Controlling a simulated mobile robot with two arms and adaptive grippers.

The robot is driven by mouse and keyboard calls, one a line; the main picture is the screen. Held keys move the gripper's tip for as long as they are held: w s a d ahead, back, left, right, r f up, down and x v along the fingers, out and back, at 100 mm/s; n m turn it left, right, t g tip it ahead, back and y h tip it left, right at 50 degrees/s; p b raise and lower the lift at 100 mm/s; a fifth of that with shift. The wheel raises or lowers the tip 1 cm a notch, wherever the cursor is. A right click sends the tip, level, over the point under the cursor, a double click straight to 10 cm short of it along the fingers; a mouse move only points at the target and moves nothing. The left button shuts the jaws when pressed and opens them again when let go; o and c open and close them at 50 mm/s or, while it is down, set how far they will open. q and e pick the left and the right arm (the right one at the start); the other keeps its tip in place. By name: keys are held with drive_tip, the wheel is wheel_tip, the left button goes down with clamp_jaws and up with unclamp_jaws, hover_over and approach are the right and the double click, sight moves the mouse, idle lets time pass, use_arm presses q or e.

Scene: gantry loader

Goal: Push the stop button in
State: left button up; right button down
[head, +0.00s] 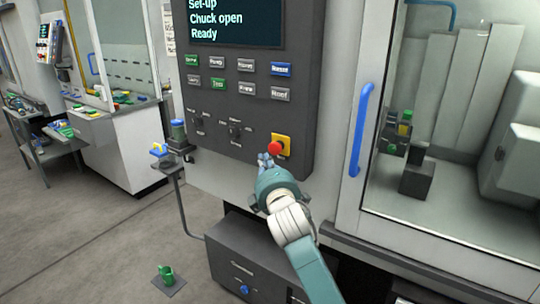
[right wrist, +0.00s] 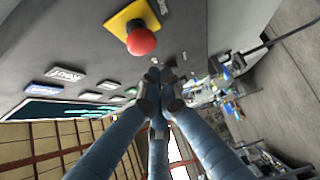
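The stop button (head: 276,148) is a red mushroom head on a yellow square plate (head: 284,141), low on the right of the dark control panel (head: 222,130). It shows large in the right wrist view (right wrist: 141,41) and stands out from its plate. My right gripper (head: 264,159) is just below and left of the button in the head view. In the right wrist view its fingers (right wrist: 154,76) come together at the tips, with nothing held. The tips look apart from the button. My left gripper is not in view.
Above the button are rotary knobs (head: 236,130), rows of labelled keys (head: 246,88) and a screen (head: 235,22) reading "Chuck open, Ready". A blue door handle (head: 360,128) stands to the right. A grey drawer cabinet (head: 250,262) is below. A small stand (head: 160,155) is at left.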

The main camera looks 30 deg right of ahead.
sight(276, 147)
drive_tip(key=shift+w+d, duration=0.2)
drive_tip(key=shift+d, duration=0.45)
drive_tip(key=shift+w+d, duration=0.2)
drive_tip(key=shift+d, duration=0.4)
